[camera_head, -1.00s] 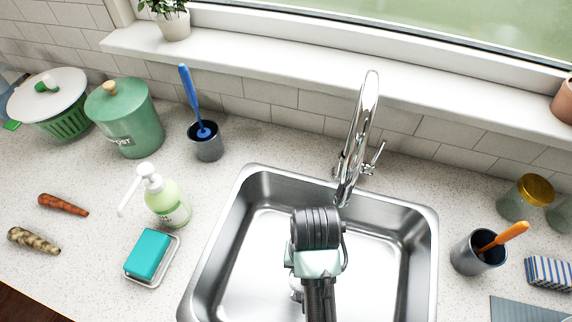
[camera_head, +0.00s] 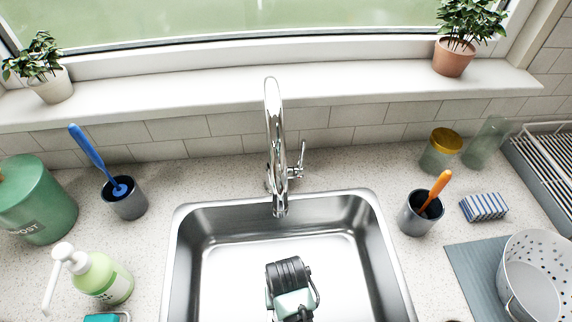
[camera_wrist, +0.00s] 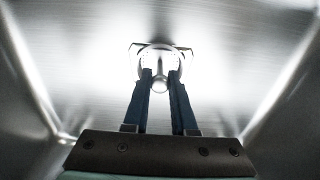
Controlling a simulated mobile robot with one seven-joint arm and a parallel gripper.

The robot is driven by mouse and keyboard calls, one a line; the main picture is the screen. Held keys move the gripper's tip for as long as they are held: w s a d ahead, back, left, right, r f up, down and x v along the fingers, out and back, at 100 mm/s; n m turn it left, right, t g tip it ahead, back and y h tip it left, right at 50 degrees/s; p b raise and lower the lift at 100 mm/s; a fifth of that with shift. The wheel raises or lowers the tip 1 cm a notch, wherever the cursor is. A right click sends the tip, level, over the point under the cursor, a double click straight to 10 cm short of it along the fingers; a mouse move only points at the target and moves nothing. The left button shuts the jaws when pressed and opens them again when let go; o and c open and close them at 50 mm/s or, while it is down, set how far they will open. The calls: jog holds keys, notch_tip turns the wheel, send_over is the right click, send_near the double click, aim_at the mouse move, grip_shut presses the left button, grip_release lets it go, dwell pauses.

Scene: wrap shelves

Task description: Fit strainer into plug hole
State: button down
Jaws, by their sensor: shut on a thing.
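In the wrist view, the two dark blue fingers of my gripper (camera_wrist: 160,76) reach down toward the sink floor. They are closed on a small, shiny metal strainer (camera_wrist: 160,51), with its round rim showing around and beyond the fingertips. A bright knob shows between the fingers. Glare washes out its edges, and I cannot tell whether it sits in the plug hole or above it. The plug hole is not clearly visible. In the head view, my wrist is over the steel sink (camera_head: 187,262), and the fingers and strainer are hidden.
The chrome faucet (camera_head: 274,140) stands at the sink's back edge. A soap bottle (camera_head: 105,277) and a grey cup with a blue brush (camera_head: 124,200) are left. A grey cup with an orange-handled tool (camera_head: 418,217), a striped sponge (camera_head: 484,207) and a perforated white container (camera_head: 530,270) are right.

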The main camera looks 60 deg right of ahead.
jog(key=shift+f, duration=0.2)
jog(key=c, duration=0.7)
grip_release()
jog(key=shift+r, duration=0.1)
notch_tip(320, 180, up, 12)
jog(key=shift+r+p, duration=0.1)
jog(key=shift+p, duration=0.4)
